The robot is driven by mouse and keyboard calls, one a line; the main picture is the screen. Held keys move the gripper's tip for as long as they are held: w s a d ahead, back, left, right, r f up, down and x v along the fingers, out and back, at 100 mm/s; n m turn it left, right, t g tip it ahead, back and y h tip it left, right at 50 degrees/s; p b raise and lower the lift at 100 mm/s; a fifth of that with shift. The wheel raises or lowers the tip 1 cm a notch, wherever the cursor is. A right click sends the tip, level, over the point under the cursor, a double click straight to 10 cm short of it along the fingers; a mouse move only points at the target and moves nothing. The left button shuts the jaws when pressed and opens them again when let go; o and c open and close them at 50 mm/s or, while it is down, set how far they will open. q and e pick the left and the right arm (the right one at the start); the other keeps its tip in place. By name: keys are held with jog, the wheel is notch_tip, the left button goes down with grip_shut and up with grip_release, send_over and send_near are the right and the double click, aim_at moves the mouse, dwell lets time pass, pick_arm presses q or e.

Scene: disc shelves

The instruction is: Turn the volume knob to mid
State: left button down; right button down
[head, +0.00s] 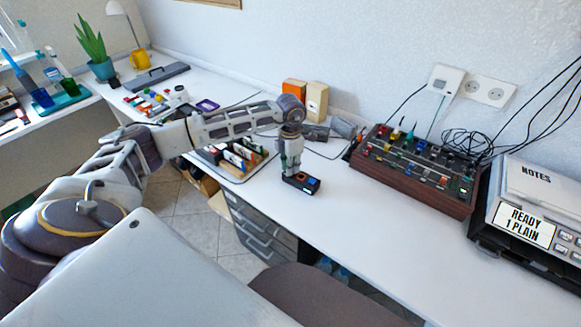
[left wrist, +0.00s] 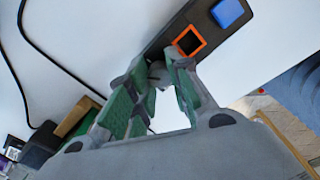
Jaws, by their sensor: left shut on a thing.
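A small black box (head: 310,187) lies on the white desk, with a blue square and an orange mark on its top. In the left wrist view the box (left wrist: 206,27) shows a blue square button (left wrist: 228,12) and an orange square frame (left wrist: 189,41). My left gripper (head: 291,174) points down over the left end of the box. In the left wrist view its green-padded fingers (left wrist: 159,72) close on a small greyish knob (left wrist: 158,70), mostly hidden between them. The knob's setting cannot be read. My right gripper is not in view.
A brown mixer-like panel (head: 415,165) with colored knobs stands to the right, and a white machine (head: 535,215) beyond it. A tray of small packets (head: 237,158) lies left of the gripper. Orange and tan boxes (head: 304,97) stand behind. The desk front is clear.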

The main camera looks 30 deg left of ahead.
pick_arm(q)
jog(key=shift+m+b, duration=0.3)
jog(key=shift+m, duration=1.6)
jog(key=shift+m+b, duration=0.65)
jog(key=shift+m, duration=1.25)
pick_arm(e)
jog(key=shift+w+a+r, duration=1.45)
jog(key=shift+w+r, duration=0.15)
pick_arm(q)
jog(key=c, duration=1.3)
grip_release()
jog(key=shift+o, duration=0.2)
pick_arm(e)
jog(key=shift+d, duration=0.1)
pick_arm(q)
notch_tip(320, 180, up, 12)
